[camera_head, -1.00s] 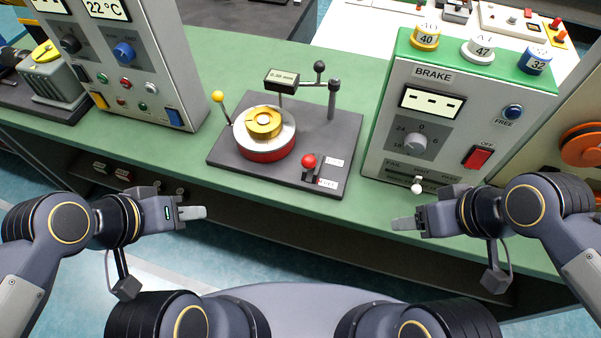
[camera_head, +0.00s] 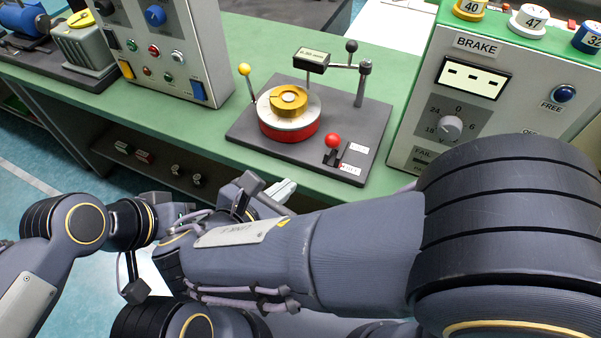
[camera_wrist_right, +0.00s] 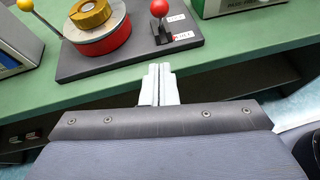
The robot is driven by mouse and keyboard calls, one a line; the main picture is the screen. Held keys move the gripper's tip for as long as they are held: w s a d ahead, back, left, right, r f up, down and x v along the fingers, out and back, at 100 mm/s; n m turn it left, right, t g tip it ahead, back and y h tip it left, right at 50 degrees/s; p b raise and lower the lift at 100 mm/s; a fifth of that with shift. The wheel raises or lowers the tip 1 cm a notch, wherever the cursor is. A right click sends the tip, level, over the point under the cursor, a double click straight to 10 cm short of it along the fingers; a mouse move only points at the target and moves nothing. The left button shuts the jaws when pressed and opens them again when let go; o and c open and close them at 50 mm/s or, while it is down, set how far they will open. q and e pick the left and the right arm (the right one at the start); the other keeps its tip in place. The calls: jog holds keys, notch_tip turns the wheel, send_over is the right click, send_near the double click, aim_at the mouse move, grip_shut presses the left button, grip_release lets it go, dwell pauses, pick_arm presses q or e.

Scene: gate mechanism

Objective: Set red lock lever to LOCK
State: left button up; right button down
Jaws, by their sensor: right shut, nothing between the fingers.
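The red lock lever (camera_head: 332,141) has a red ball on a short stem over a dark slotted block. It stands at the front right of the dark baseplate (camera_head: 255,128), beside two small white labels too small to read surely. The lever also shows at the top of the right wrist view (camera_wrist_right: 160,8). My right gripper (camera_head: 284,190) is shut and empty, in front of the bench edge and apart from the lever. In the right wrist view its closed fingertips (camera_wrist_right: 158,70) point toward the baseplate. My left gripper's fingers are hidden behind my right arm.
On the baseplate stand a red-and-white disc with a gold ring (camera_head: 289,97), a yellow-ball lever (camera_head: 245,70) and a gauge post (camera_head: 363,85). A brake box (camera_head: 420,145) stands right, a control panel (camera_head: 205,50) left. Green bench shows between them.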

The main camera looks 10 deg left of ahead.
aim_at(327, 145)
jog(key=d+r+x, duration=0.1)
jog(key=r+x, duration=0.1)
jog(key=x, duration=1)
jog(key=shift+w+r+p, duration=0.25)
jog(key=shift+w+p, duration=0.15)
jog(key=shift+w, duration=0.05)
jog(key=shift+w+d+r+g+p, duration=0.15)
jog(key=shift+r+g+p, duration=0.15)
jog(key=shift+p, duration=0.4)
jog(key=shift+w+a+r+g+p, duration=0.1)
jog(key=shift+w+r+g+p, duration=0.2)
jog(key=shift+p, duration=0.4)
jog(key=w+r+g+p, duration=0.1)
jog(key=p, duration=0.1)
jog(key=w+d+r+g+y+p, duration=0.1)
jog(key=w+p, duration=0.1)
jog(key=p, duration=0.1)
jog(key=w+g+p, duration=0.1)
jog(key=p, duration=0.2)
jog(key=shift+w+d+r+y, duration=0.25)
jog(key=shift+d+r+y, duration=0.05)
jog(key=shift+d+r, duration=0.1)
jog(key=w+d, duration=0.1)
jog(key=w, duration=0.5)
jog(key=shift+d+p, duration=0.35)
jog(key=shift+d, duration=0.05)
